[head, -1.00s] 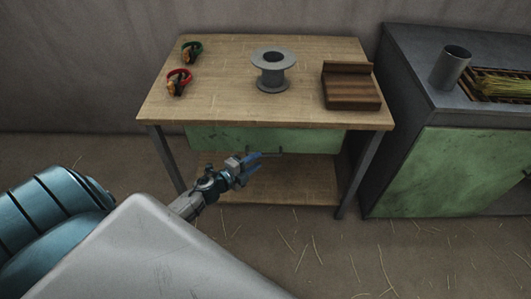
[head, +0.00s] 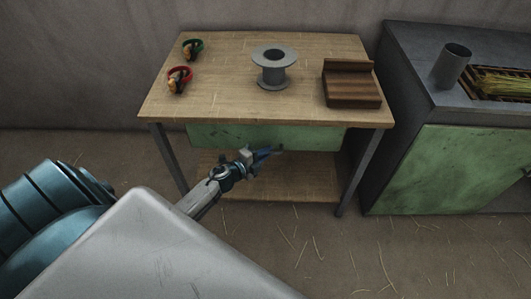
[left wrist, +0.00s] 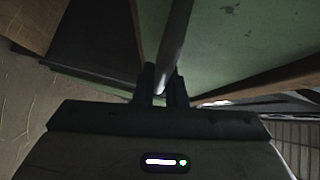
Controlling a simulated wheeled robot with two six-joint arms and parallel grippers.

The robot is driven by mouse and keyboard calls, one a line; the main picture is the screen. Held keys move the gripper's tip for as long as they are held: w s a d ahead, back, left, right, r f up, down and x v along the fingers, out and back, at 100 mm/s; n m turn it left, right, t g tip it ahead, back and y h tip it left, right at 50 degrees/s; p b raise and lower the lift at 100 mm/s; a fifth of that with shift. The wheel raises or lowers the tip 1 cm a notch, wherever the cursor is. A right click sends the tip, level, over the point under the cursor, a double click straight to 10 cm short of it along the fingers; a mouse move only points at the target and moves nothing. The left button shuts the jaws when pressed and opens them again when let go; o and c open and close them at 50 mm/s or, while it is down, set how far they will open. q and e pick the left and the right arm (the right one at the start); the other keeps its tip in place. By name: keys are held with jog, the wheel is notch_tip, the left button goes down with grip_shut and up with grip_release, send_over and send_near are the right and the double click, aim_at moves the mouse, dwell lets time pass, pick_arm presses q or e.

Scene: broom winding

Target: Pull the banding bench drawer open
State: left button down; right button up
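The banding bench (head: 215,102) has a wooden top and a green drawer front (head: 225,135) under its front edge. The drawer looks shut. My left gripper (head: 266,153) is in front of the drawer, at its dark handle. In the left wrist view the grey handle bar (left wrist: 174,40) runs between the two fingers (left wrist: 162,85), which close in on both sides of it. The green drawer front (left wrist: 240,40) fills the upper right of that view. In the head view the gripper covers most of the handle. My right gripper is not in view.
On the bench top are a grey spool (head: 272,70), a brown wooden block (head: 351,88), and green (head: 193,48) and red (head: 180,79) banded items. A lower shelf (head: 300,183) lies below the drawer. A dark cabinet (head: 400,125) with a metal cup (head: 452,66) stands close on the right.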

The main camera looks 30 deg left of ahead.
pick_arm(q)
jog(key=shift+s, duration=0.1)
